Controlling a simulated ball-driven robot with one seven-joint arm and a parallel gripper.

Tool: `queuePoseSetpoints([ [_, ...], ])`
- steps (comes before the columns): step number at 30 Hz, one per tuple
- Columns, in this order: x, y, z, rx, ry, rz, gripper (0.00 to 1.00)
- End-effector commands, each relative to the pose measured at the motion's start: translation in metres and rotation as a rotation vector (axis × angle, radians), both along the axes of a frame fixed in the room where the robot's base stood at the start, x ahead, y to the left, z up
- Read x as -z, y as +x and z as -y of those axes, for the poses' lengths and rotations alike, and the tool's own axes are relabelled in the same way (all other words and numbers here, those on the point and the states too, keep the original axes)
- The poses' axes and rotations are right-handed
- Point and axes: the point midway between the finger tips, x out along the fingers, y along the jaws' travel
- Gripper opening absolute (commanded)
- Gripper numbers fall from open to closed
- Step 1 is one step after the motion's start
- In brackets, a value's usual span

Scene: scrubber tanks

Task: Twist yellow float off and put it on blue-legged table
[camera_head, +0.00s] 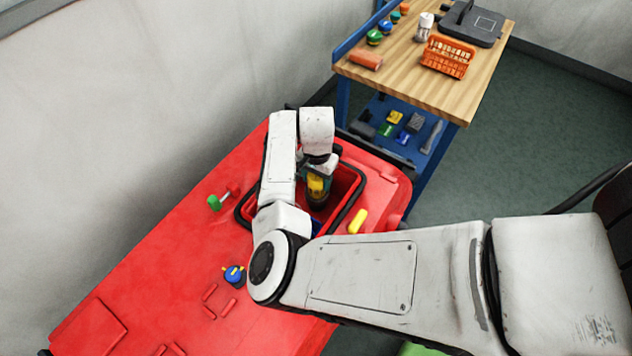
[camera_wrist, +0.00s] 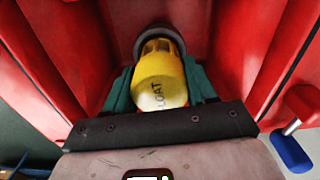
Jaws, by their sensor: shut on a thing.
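The yellow float (camera_head: 316,186) is in the open well of the red scrubber tank (camera_head: 160,235). I cannot tell whether the float is still joined to the collar. The blue-legged table (camera_head: 400,75) has a wooden top and stands behind the tank at upper right.
The tabletop holds an orange basket (camera_head: 447,57), an orange roll (camera_head: 365,60), a white bottle (camera_head: 424,27), a dark case (camera_head: 472,22) and several small jars. Bare wood shows near its front edge. A yellow handle (camera_head: 357,221) and a blue knob (camera_head: 234,274) stick up from the tank.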

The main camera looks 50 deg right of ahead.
Motion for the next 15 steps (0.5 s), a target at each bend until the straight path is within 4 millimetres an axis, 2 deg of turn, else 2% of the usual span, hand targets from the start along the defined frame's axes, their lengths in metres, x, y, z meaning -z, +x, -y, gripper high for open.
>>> queuePoseSetpoints([
  [1,-0.0019,-0.0001,0.0002,-0.014,-0.001,-0.001,0.11],
  [2,-0.0021,-0.0001,0.0003,-0.024,-0.001,-0.001,0.05],
  [15,-0.0004,0.0004,-0.0001,-0.112,-0.001,0.000,0.05],
])
